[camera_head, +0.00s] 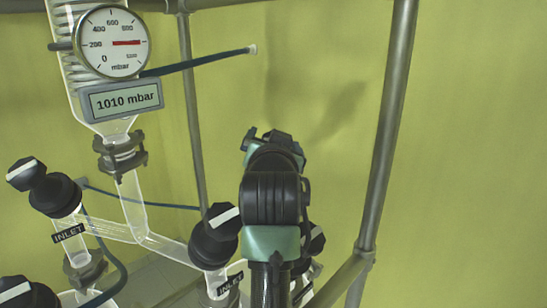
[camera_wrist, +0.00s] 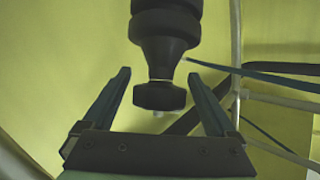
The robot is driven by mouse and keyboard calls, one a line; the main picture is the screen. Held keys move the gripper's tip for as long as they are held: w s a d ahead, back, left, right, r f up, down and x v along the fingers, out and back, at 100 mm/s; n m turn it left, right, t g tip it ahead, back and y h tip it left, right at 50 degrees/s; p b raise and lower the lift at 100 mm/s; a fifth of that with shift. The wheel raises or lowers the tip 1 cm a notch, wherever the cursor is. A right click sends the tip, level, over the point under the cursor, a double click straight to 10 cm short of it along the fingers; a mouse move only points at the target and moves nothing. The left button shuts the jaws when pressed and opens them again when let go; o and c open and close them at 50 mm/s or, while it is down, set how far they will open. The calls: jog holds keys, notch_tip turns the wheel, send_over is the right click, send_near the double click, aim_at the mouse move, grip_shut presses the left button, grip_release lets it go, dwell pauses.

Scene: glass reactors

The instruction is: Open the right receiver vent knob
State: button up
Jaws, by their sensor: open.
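In the wrist view, a black knob (camera_wrist: 160,96) with a flared, faceted end hangs below a dark round body (camera_wrist: 165,22). My gripper (camera_wrist: 159,74) is open, with one finger on each side of the knob and a visible gap on both sides. The knob appears between the fingers, but its depth relative to the fingertips is hard to judge. No label shows on it there, so I cannot confirm it is the right receiver vent knob.
Black striped knobs (camera_head: 22,173) (camera_head: 222,219) and INLET labels (camera_head: 69,233) mark the glassware at left. A round gauge (camera_head: 112,42) and a 1010 mbar display (camera_head: 121,100) are above. A metal frame post (camera_head: 387,130) stands right of my arm. Hoses (camera_head: 200,62) run nearby.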

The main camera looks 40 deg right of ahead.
jog(key=b+v, duration=0.3)
jog(key=v, duration=0.8)
jog(key=shift+s+b, duration=0.2)
jog(key=shift+b, duration=0.2)
jog(key=shift+a+f, duration=0.1)
jog(key=shift+a, duration=0.05)
